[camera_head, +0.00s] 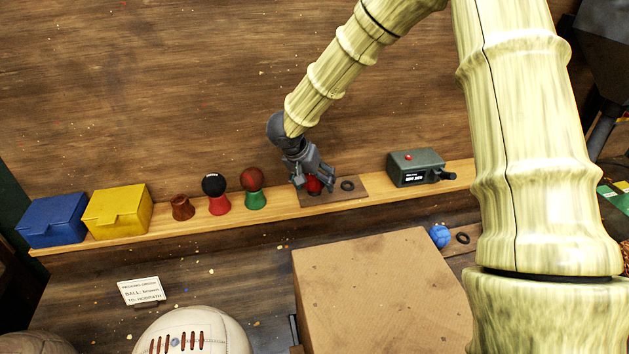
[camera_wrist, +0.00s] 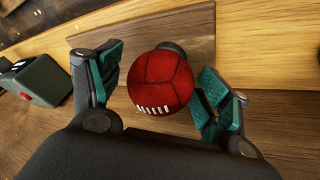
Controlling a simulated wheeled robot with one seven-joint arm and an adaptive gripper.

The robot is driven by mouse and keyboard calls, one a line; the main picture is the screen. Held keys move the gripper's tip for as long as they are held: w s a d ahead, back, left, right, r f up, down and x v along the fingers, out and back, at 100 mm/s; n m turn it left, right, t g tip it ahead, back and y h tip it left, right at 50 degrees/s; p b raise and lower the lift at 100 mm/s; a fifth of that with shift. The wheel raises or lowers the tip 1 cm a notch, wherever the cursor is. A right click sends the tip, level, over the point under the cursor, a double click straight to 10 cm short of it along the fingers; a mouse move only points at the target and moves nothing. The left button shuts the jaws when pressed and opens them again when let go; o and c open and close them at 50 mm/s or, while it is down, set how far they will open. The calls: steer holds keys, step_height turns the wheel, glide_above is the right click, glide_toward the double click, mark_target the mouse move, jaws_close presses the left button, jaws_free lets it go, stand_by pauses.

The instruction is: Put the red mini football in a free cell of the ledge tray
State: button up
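The red mini football (camera_head: 314,185), dark red with white laces, is at the left cell of the brown ledge tray (camera_head: 332,195). It also shows between my fingers in the wrist view (camera_wrist: 161,82). Part of a dark ring shows behind it there; I cannot tell if the ball rests fully in it. The right cell (camera_head: 347,184) is an empty dark ring. My gripper (camera_head: 314,176) is low over the tray, its fingers spread around the ball. In the wrist view (camera_wrist: 160,85) a gap shows between the left finger and the ball.
On the ledge stand a blue box (camera_head: 52,220), a yellow box (camera_head: 117,211), an empty brown stand (camera_head: 182,208), a black ball (camera_head: 213,185) on a red stand, a dark red ball (camera_head: 252,179) on a green stand and a green device (camera_head: 415,167). A cardboard box (camera_head: 380,290) is in front.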

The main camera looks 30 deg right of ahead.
steer(key=shift+r, duration=0.1)
steer(key=b+v, duration=0.2)
steer(key=v, duration=1)
steer(key=shift+d, duration=0.1)
steer(key=shift+c, duration=0.2)
